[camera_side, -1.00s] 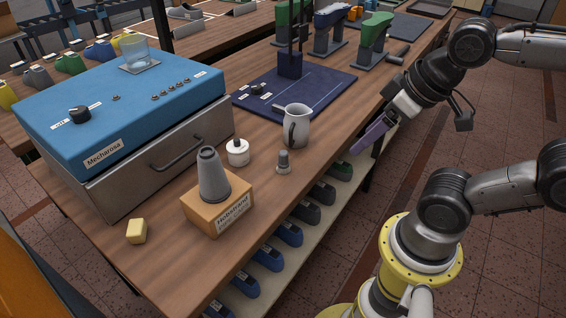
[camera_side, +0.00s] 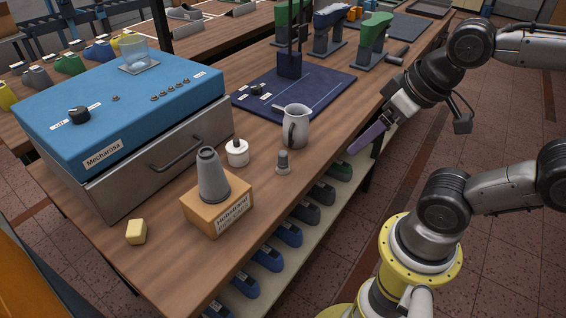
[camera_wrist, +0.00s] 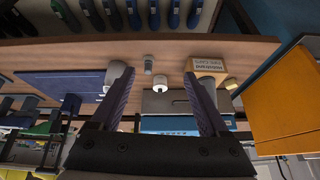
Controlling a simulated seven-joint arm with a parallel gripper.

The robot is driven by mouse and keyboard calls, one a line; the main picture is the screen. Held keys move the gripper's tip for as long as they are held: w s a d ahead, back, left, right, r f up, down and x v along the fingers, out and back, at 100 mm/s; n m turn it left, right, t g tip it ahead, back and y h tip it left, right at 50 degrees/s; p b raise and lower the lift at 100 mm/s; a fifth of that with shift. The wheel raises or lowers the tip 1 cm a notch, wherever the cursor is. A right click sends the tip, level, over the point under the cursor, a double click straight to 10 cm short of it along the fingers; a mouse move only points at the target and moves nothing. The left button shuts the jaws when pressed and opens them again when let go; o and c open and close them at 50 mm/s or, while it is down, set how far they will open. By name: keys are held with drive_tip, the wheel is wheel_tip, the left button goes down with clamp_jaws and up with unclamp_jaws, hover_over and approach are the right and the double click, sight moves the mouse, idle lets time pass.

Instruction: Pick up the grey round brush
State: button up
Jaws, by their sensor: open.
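A small grey round piece with a wider base and a darker top, which looks like the grey round brush (camera_side: 283,163), stands upright on the wooden bench near its front edge. In the wrist view it appears (camera_wrist: 148,64) between the fingers, upper left of centre. My gripper (camera_side: 366,140) hangs beyond the bench edge, to the right of the brush and apart from it. Its long purple fingers are spread with nothing between them, as the wrist view shows (camera_wrist: 157,80).
A grey mug (camera_side: 296,127) stands just behind the brush. A white jar (camera_side: 238,153) and a grey cone (camera_side: 212,174) on a wooden block (camera_side: 217,212) are to its left. A blue machine (camera_side: 125,110) stands further back. Shoes fill the shelf below the bench (camera_side: 290,232).

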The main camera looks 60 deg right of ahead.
wheel_tip(320, 180, up, 3)
drive_tip(key=w+m, duration=0.3)
drive_tip(key=m, duration=0.3)
drive_tip(key=m+g, duration=0.5)
drive_tip(key=m, duration=0.8)
hover_over(283, 153)
wheel_tip(283, 153, down, 8)
drive_tip(key=shift+g, duration=0.3)
drive_tip(key=f, duration=0.9)
drive_tip(key=shift+s+f, duration=0.3)
drive_tip(key=shift+f, duration=0.05)
drive_tip(key=shift+w+f, duration=0.15)
drive_tip(key=shift+f, duration=1.35)
drive_tip(key=shift+w+f, duration=0.15)
drive_tip(key=shift+f, duration=1.35)
clamp_jaws()
